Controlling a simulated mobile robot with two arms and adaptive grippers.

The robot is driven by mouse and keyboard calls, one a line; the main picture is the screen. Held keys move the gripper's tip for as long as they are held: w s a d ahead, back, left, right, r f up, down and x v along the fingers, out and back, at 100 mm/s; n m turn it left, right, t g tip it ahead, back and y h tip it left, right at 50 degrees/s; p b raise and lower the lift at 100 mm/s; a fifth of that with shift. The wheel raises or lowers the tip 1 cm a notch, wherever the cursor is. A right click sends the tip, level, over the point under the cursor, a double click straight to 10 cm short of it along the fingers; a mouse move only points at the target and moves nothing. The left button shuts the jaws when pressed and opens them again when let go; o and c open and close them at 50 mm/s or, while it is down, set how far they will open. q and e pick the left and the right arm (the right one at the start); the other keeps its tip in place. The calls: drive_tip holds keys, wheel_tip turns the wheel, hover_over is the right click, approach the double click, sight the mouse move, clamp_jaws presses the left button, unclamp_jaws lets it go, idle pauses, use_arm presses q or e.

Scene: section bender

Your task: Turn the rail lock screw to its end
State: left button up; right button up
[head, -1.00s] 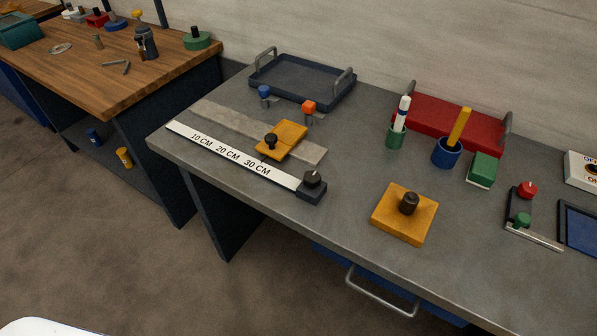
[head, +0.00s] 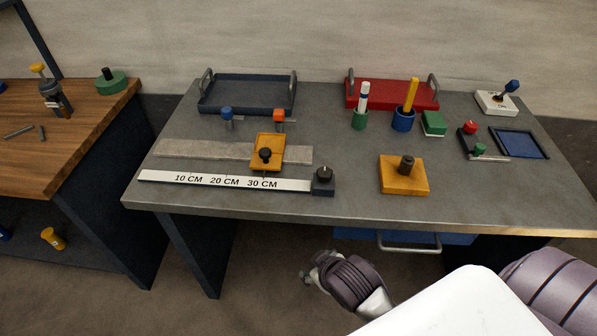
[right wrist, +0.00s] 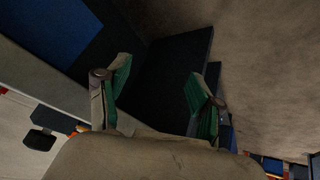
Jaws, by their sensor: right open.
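The rail (head: 220,181) is a white strip marked 10, 20 and 30 CM, lying near the front left of the grey bench. At its right end sits a dark block with a round black knob (head: 324,173), which looks like the rail lock screw. A yellow slider plate (head: 269,142) with a black knob (head: 265,154) rests across the grey bar behind the rail. My right gripper (right wrist: 158,95) is open and empty in the right wrist view, its green-padded fingers apart. In the head view my right arm is in front of the bench, below its top. My left gripper is not in view.
A yellow block with a dark knob (head: 403,179) stands right of the rail. Behind are a dark tray (head: 247,108), a red tray (head: 393,100), a green cup (head: 359,121) and a blue cup (head: 403,121). A drawer handle (head: 409,247) sticks out in front.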

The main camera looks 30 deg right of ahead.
drive_tip(key=w+a+r+n+t+y, duration=0.2)
drive_tip(key=w+a+r+n+t, duration=0.15)
drive_tip(key=w+r, duration=0.35)
drive_tip(key=w+a+r+n+t+y, duration=0.25)
drive_tip(key=w+r+t, duration=0.25)
drive_tip(key=r, duration=0.5)
drive_tip(key=w+a+r+n+t+y, duration=0.1)
drive_tip(key=w+a+r+n+t, duration=0.25)
drive_tip(key=w+r, duration=0.35)
drive_tip(key=s+a+r+n+g+y, duration=0.25)
drive_tip(key=a+r+n+y, duration=0.55)
drive_tip(key=n+y, duration=0.4)
drive_tip(key=n+g+h, duration=1.7)
drive_tip(key=n, duration=0.1)
hover_over(324, 171)
wheel_tip(324, 171, down, 6)
use_arm(q)
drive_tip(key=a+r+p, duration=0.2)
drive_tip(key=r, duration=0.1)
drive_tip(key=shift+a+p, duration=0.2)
drive_tip(key=shift+p, duration=0.2)
use_arm(e)
drive_tip(key=shift+t, duration=0.25)
wheel_tip(324, 171, down, 13)
drive_tip(key=shift+f, duration=0.1)
